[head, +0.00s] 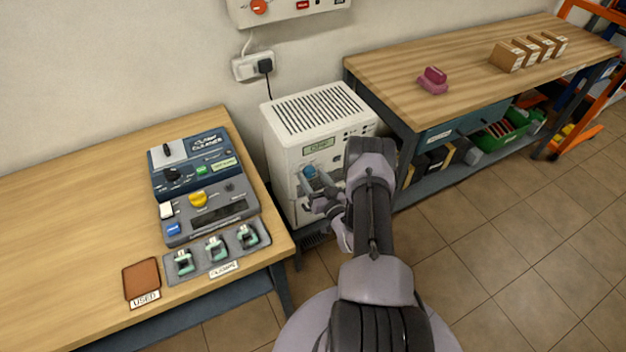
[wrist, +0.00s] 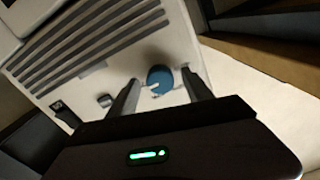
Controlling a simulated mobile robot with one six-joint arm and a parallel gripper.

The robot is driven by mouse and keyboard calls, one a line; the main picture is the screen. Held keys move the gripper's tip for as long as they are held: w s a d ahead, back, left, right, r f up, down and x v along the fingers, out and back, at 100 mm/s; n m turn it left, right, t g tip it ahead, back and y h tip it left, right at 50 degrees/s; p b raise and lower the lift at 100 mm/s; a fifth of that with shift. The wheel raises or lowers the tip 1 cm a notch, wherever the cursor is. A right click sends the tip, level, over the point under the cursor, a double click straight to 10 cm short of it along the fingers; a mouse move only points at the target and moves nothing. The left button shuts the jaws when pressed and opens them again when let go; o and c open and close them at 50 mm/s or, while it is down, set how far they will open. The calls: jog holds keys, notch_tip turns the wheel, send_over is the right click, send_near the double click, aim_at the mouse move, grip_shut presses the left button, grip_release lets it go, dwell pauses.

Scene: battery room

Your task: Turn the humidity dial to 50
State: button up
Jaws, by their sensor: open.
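The humidity dial is a round blue knob (head: 309,172) on the front of a white, vented dehumidifier (head: 283,150). A small green display (head: 319,146) sits above the dial; its reading is too small to make out. My gripper (head: 318,190) is at the front of the unit, close to the dial. In the wrist view the blue dial (wrist: 160,78) lies between the two open fingers (wrist: 160,92), with a pale pointer mark on it. I cannot tell whether a finger touches it. The scale around the dial is not readable.
A wooden bench (head: 70,200) with a cleaner device (head: 205,180) stands left of the unit. Another bench (head: 460,60) with small boxes and a pink object (head: 433,82) stands right. A wall socket (head: 253,66) feeds the unit. Tiled floor is free at the lower right.

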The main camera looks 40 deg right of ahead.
grip_shut()
dwell(0.4)
jog(key=n, duration=0.5)
jog(key=shift+n, duration=0.4)
jog(key=n, duration=0.6)
jog(key=shift+p, duration=0.35)
jog(key=n, duration=0.5)
jog(key=shift+n, duration=0.4)
jog(key=n, duration=0.5)
jog(key=shift+n+p, duration=0.3)
jog(key=shift+n, duration=0.1)
jog(key=shift+d+n, duration=0.1)
jog(key=shift+n, duration=0.2)
